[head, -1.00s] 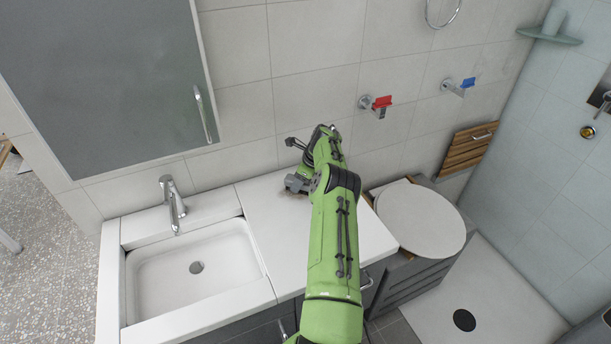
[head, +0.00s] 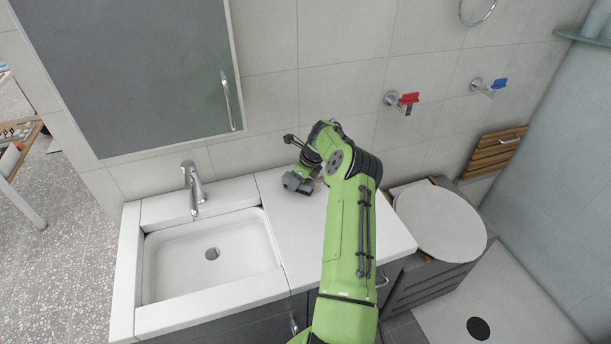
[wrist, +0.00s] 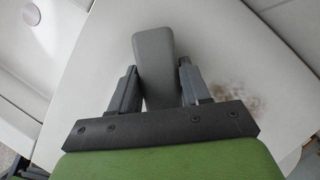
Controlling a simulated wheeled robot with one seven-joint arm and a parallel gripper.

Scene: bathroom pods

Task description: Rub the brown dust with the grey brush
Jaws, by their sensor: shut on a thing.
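The grey brush (wrist: 155,65) is a smooth, rounded grey block in the wrist view. My gripper (wrist: 157,82) is shut on it, with one dark finger on each side. The brown dust (wrist: 240,97) is a speckled patch on the white counter, to the right of the brush and apart from it in the picture. In the head view my gripper (head: 298,183) is low over the counter, right of the basin. I cannot tell whether the brush touches the counter. The dust is not clear in the head view, where my arm covers part of the counter.
The white counter (head: 285,225) is otherwise bare. A sink basin (head: 160,275) with a chrome tap (head: 192,188) is at its left. A tiled wall with a red-handled valve (head: 405,101) and a blue-handled one (head: 490,86) stands behind. A round white lid (head: 440,222) is at the right.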

